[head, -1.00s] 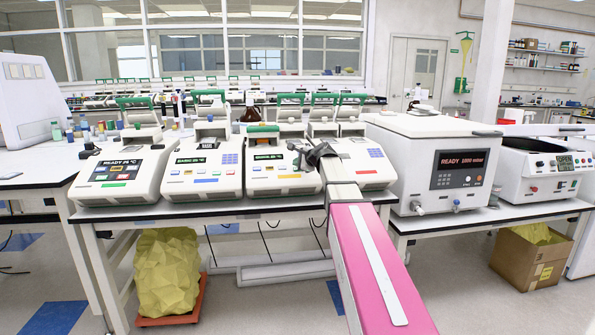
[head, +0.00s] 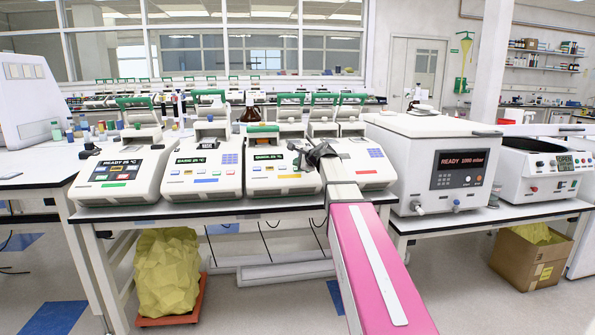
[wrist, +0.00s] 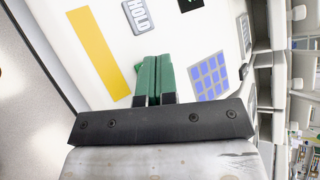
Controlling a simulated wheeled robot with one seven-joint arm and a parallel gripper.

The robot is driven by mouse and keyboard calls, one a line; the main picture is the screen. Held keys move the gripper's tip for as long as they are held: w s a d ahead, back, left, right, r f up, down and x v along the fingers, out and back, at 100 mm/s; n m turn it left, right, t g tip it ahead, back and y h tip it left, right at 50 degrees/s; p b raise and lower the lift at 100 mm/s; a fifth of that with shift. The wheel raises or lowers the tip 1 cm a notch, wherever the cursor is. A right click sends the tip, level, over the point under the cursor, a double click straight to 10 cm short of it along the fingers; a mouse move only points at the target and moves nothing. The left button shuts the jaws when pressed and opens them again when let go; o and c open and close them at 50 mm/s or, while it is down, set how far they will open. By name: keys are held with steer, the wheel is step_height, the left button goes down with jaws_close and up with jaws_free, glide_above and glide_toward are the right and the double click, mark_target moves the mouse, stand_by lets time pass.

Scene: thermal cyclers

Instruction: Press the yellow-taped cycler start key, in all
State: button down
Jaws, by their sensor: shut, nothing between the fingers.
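A white cycler (head: 284,181) stands third from the left in the bench's front row, with a lit dark display. In the wrist view, its sloped panel (wrist: 205,50) carries a long yellow tape strip (wrist: 98,53), a grey HOLD label (wrist: 139,16) and a blue keypad (wrist: 210,77). My gripper (wrist: 153,58) is shut and empty, its green fingers together over the panel between strip and keypad. My gripper also shows in the head view (head: 308,153), at the cycler's right side.
Two similar cyclers (head: 120,178) (head: 203,172) stand to the left and another (head: 365,165) close to the right. A white box-like unit (head: 430,150) reading READY stands further right. Small bottles (head: 85,133) stand behind on the left.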

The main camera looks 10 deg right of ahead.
steer(key=shift+f, duration=0.1)
stand_by(0.6)
steer(key=shift+w+f, duration=0.2)
steer(key=shift+f, duration=0.05)
steer(key=shift+w+f, duration=0.1)
steer(key=shift+f, duration=0.25)
stand_by(0.6)
steer(key=shift+r, duration=0.2)
steer(key=shift+s+r, duration=0.3)
steer(key=shift+r, duration=0.2)
steer(key=shift+r, duration=0.1)
steer(key=shift+s+r, duration=0.35)
steer(key=shift+r, duration=0.35)
steer(key=shift+s+r, duration=0.35)
steer(key=shift+r, duration=0.4)
steer(key=shift+s+r, duration=0.35)
steer(key=shift+r, duration=0.35)
